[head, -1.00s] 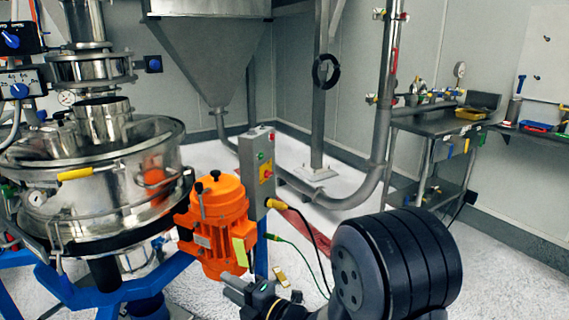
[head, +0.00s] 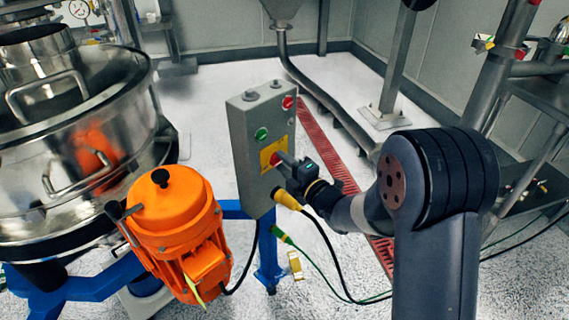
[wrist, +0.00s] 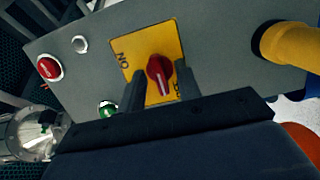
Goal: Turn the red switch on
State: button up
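The red switch (wrist: 158,72) is a rotary knob on a yellow plate (wrist: 127,58) on the grey control box. Its white mark points down and slightly right in the wrist view. "ON" is printed at the plate's upper left; a second label at the lower right is partly hidden. My gripper (wrist: 160,88) is open, with one finger on each side of the knob and small gaps showing. In the head view my gripper (head: 290,172) reaches the box face from the right and partly covers the red switch (head: 275,159) and yellow plate (head: 266,154).
The control box (head: 243,150) also carries a green button (head: 261,134) and a red button (head: 288,102). A yellow cable plug (head: 287,199) sticks out just below my gripper. An orange motor (head: 175,225) and steel sifter (head: 60,150) stand left. A red floor grating (head: 330,145) lies behind.

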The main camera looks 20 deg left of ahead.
jog(key=shift+c, duration=0.2)
grip_shut()
jog(key=shift+m, duration=0.4)
jog(key=shift+m+b, duration=0.3)
jog(key=shift+m, duration=0.7)
jog(key=shift+w+r+m+g+p, duration=0.1)
jog(key=shift+m+g+p, duration=0.45)
jog(key=shift+m+p, duration=1.3)
jog(key=shift+s+r+m+g+p, duration=0.1)
jog(key=shift+m+g+p, duration=0.7)
jog(key=shift+m, duration=1.75)
jog(key=shift+w+r+m+g+p, duration=0.1)
jog(key=shift+m+g+p, duration=0.25)
jog(key=shift+m+p, duration=1.6)
jog(key=shift+m, duration=0.35)
